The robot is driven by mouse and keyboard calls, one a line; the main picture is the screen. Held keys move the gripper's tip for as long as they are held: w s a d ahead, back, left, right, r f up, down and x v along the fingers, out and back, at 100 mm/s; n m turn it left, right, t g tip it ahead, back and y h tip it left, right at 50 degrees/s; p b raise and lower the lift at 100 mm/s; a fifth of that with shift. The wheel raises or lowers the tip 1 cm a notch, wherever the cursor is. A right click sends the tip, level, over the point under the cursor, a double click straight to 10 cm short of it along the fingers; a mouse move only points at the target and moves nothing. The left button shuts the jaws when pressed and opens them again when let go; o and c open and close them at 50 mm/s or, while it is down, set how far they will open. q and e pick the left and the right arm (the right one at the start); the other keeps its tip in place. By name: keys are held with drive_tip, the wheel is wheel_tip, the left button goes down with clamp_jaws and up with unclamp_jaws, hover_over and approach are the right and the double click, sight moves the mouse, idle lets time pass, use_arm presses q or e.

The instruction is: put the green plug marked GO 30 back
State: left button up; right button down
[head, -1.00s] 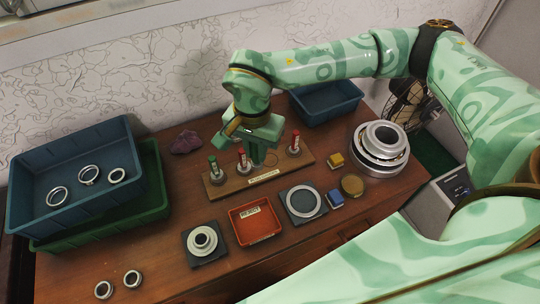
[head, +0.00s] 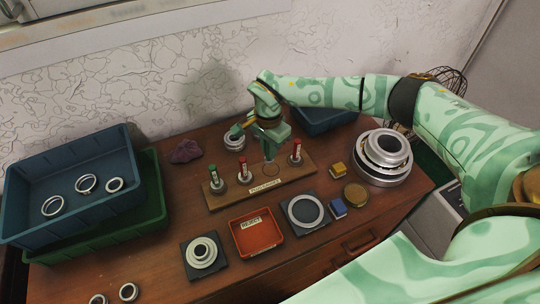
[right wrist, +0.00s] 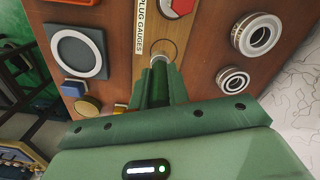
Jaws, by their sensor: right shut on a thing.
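The wooden plug rack (head: 232,197), labelled PLUG GAUGES, stands mid-table. My right gripper (head: 269,157) is above it, over a bare ringed spot between two red plugs. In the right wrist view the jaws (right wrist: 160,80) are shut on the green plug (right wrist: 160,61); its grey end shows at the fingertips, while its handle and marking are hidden. The ringed spot (right wrist: 171,44) lies just beyond, and a gap seems to remain. Another green-topped plug (head: 213,174) stands at the rack's left end, its marking unreadable. My left gripper is not in view.
Red plugs (head: 243,166) and (head: 297,151) stand upright either side of the gripper. A metal ring (head: 235,142) lies behind the rack. In front are a red REJECT tray (head: 258,246) and a dark pad with a ring (head: 306,211). Stacked large rings (head: 384,160) stand right.

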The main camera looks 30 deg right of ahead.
sight(268, 161)
drive_tip(key=shift+w+d+f, duration=0.3)
drive_tip(key=shift+d+f, duration=0.15)
drive_tip(key=shift+f, duration=0.1)
wheel_tip(268, 161, down, 3)
drive_tip(key=shift+w+d+f+b, duration=0.1)
drive_tip(key=shift+b, duration=0.4)
drive_tip(key=shift+f, duration=0.1)
drive_tip(key=shift+f, duration=0.2)
drive_tip(key=c, duration=1.3)
unclamp_jaws()
drive_tip(key=shift+c, duration=0.2)
